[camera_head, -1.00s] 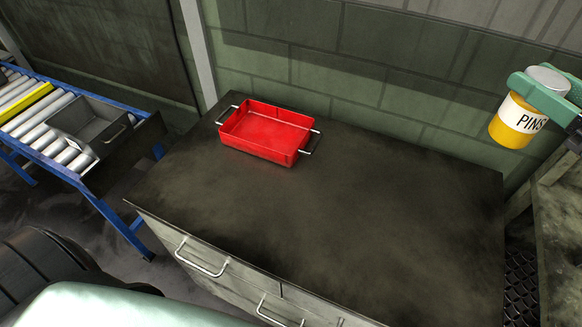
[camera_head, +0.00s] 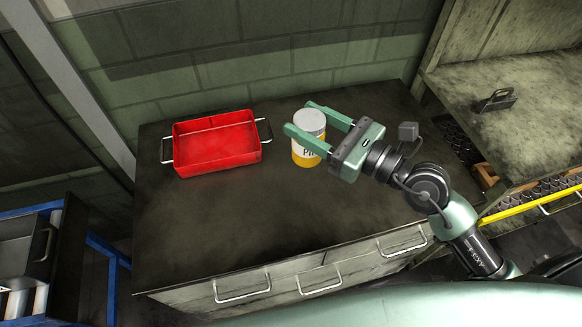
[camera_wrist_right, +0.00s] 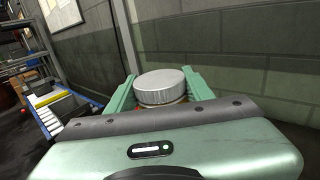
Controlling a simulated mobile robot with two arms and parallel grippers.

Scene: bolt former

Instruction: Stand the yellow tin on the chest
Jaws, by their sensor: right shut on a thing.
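The yellow tin (camera_head: 305,155) has a grey lid and a white label with dark letters. It is upright over the back right part of the chest (camera_head: 230,235), to the right of the red tray. I cannot tell whether its base touches the chest top. My right gripper (camera_head: 299,117) is shut on the tin, with one green finger on each side of it. In the right wrist view the tin's ribbed lid (camera_wrist_right: 162,86) shows between the fingers, and its body is mostly hidden. My left gripper is not in view.
A red tray (camera_head: 215,146) with wire handles stands at the back left of the chest. The chest's front and middle top are clear. A wall (camera_head: 240,65) rises behind. A shelf unit (camera_head: 480,110) with a small dark item (camera_head: 495,101) stands at the right.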

